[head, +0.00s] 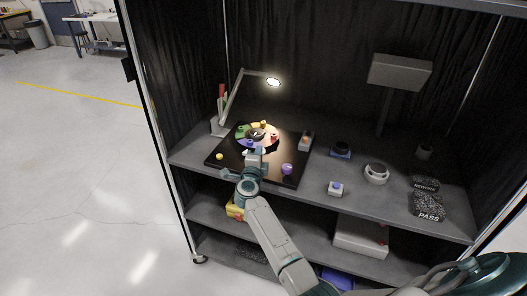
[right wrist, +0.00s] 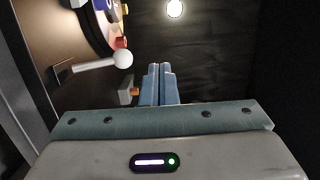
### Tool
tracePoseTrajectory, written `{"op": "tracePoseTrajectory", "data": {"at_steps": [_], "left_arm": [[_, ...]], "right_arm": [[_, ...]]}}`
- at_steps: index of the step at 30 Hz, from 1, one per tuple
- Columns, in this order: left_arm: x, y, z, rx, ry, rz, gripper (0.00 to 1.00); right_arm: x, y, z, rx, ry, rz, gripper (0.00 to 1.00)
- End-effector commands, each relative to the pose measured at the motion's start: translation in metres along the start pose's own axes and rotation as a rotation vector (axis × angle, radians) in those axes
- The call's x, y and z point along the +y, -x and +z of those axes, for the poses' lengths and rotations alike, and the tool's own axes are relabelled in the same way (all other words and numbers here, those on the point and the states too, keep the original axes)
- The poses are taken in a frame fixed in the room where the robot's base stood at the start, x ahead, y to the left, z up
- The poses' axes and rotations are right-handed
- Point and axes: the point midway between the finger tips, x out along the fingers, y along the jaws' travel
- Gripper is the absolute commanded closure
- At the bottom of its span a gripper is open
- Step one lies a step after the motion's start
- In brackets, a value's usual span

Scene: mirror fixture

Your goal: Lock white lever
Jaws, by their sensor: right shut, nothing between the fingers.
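The white lever (right wrist: 95,65) shows in the right wrist view as a pale bar with a round white ball knob at its end, coming out of a dark slot in the board. My right gripper (head: 254,152) is over the front part of the dark board, by the coloured wheel. In the right wrist view its blue fingers (right wrist: 158,84) are shut together and empty, to the right of the ball knob and apart from it in the picture. My left gripper is not in view.
The dark board (head: 217,158) carries a coloured wheel (head: 257,134), a purple knob (head: 287,169) and a grey block with an orange button (head: 305,140). A lit lamp (head: 273,82) hangs over it. Small devices (head: 376,173) stand on the shelf to the right.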

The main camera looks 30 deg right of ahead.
Motion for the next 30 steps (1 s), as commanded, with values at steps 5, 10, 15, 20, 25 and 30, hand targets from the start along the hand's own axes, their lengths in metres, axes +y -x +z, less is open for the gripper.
{"op": "tracePoseTrajectory", "data": {"at_steps": [5,10,15,20,25,30], "left_arm": [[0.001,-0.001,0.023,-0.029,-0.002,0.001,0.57],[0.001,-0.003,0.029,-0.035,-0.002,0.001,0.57],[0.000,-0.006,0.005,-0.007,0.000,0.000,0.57],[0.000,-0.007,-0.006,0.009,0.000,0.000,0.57],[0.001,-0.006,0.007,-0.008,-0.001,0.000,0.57],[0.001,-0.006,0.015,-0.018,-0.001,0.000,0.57]], "right_arm": [[-0.024,0.031,-0.002,-0.001,-0.005,-0.001,1.00],[-0.044,0.055,-0.004,0.000,-0.004,-0.001,1.00],[-0.058,0.070,-0.005,-0.001,-0.002,0.000,1.00],[-0.063,0.075,-0.006,0.000,0.000,-0.001,1.00],[-0.063,0.075,-0.006,0.000,0.001,-0.001,1.00],[-0.063,0.075,-0.006,0.000,0.000,-0.001,1.00]]}}
